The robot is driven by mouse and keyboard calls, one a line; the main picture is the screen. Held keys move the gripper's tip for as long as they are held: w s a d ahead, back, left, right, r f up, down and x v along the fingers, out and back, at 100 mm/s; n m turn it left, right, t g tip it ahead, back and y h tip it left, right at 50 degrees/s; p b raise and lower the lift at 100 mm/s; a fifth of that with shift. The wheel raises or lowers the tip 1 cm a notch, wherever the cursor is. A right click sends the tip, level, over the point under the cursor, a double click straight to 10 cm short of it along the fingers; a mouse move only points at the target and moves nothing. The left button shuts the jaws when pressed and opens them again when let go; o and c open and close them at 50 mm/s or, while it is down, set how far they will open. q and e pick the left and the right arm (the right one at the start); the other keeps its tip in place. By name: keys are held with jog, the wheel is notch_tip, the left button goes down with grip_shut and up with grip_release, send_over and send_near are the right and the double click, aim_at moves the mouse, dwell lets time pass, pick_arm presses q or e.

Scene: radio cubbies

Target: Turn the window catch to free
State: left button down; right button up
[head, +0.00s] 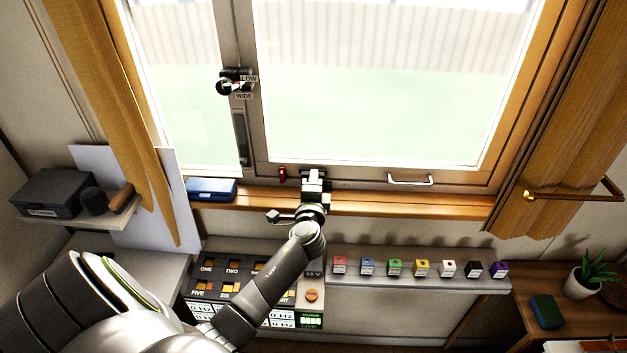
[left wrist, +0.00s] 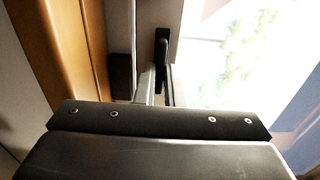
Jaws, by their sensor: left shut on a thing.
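A black lever (left wrist: 162,48), which looks like the window catch, is on the grey window frame in the left wrist view. It lies lengthwise along the frame, and its near end runs in between my fingers. My left gripper (head: 313,178) is at the bottom rail of the window in the head view, shut on this catch. The gripper hides most of the catch there. In the left wrist view, the gripper's fingers (left wrist: 157,88) show only partly above the dark gripper body. My right gripper is not in view.
A red piece (head: 283,174) is just left of the gripper. A blue case (head: 211,189) lies on the wooden sill (head: 440,206). A dial (head: 232,82) marked LOW and WIDE is on the upright. A shelf of small coloured blocks (head: 410,283) and a button panel (head: 215,275) are below.

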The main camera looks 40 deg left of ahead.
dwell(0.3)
pick_arm(q)
jog(key=c, duration=1.5)
grip_release()
jog(key=shift+b+v, duration=1.7)
jog(key=shift+v, duration=7)
jog(key=shift+s+a, duration=0.1)
jog(key=shift+a, duration=0.05)
